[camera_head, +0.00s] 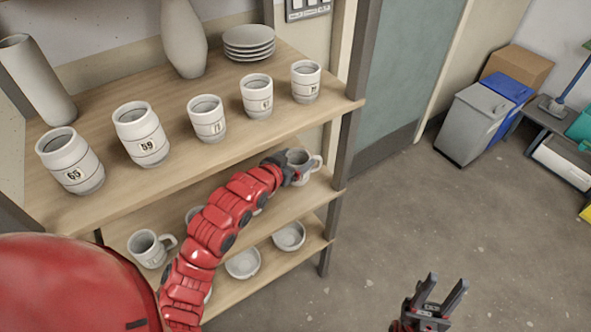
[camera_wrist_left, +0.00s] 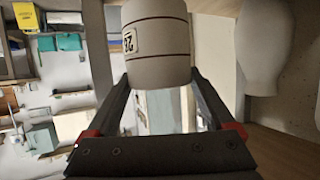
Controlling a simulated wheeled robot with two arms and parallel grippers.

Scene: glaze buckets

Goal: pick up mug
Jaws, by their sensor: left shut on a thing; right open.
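A white mug (camera_head: 302,166) with its handle on the right is at the right end of the middle shelf (camera_head: 322,187). My left gripper (camera_head: 290,170) is shut on it, reaching in from the left. In the left wrist view the mug (camera_wrist_left: 157,45) sits between the two fingertips, with a number label and dark bands showing. I cannot tell whether it touches the shelf. Another white mug (camera_head: 147,249) stands at the left of that shelf, and a third (camera_head: 192,214) is mostly hidden by my left arm. My right gripper (camera_head: 437,296) is open and empty over the floor.
The top shelf (camera_head: 175,165) holds several numbered white canisters (camera_head: 140,134), vases (camera_head: 184,42) and stacked plates (camera_head: 249,41). Bowls (camera_head: 289,236) stand on the lower shelf.

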